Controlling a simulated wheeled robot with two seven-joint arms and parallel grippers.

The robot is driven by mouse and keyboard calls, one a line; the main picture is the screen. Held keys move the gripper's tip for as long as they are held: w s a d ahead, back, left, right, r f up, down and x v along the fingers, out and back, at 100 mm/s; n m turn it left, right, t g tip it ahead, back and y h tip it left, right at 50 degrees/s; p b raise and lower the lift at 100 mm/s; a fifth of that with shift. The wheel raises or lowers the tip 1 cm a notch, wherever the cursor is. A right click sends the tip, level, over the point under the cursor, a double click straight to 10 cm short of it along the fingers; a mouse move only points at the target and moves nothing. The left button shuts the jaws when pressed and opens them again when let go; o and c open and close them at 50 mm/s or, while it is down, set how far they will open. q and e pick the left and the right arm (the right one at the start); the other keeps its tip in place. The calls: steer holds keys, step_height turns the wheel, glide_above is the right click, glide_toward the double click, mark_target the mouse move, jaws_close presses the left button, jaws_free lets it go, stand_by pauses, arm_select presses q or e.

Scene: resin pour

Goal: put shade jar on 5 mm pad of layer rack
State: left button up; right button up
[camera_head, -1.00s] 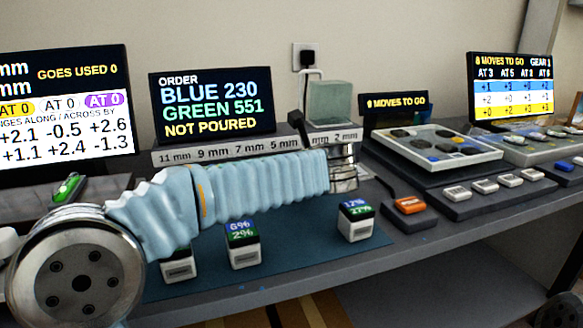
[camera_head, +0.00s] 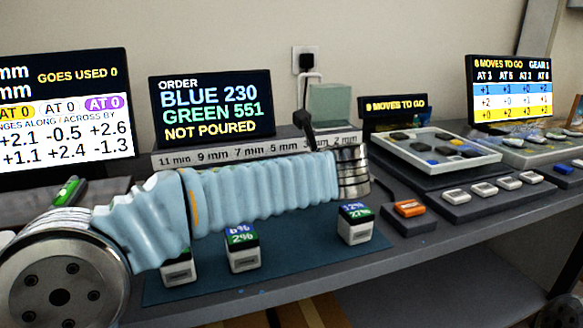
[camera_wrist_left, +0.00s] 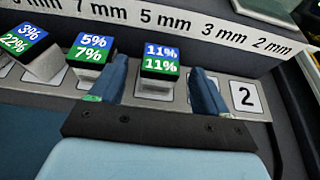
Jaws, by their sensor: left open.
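In the left wrist view my left gripper (camera_wrist_left: 160,72) is open over the layer rack (camera_wrist_left: 190,27). Its fingers stand on either side of a jar (camera_wrist_left: 160,60) marked 11% / 11%, with a small gap each side. To its left are a jar (camera_wrist_left: 91,55) marked 5% / 7% and a tilted-looking jar (camera_wrist_left: 35,50) marked 3% / 22%. A bare pad marked 2 (camera_wrist_left: 246,97) lies right of the fingers. I cannot tell which pads lie under the jars. In the head view my left arm hides the rack's pads and the gripper fingers.
Several jars stand on the dark mat (camera_head: 300,262), including a 6% / 2% jar (camera_head: 242,250) and a 12% / 27% jar (camera_head: 355,224). An orange button (camera_head: 409,208) and a tray of discs (camera_head: 436,148) are to the right. An order screen (camera_head: 212,104) stands behind the rack.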

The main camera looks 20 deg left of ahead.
arm_select(q)
steer(key=v, duration=0.8)
steer(key=shift+s+d+r, duration=0.15)
steer(key=shift+s+d, duration=0.05)
steer(key=shift+s, duration=0.15)
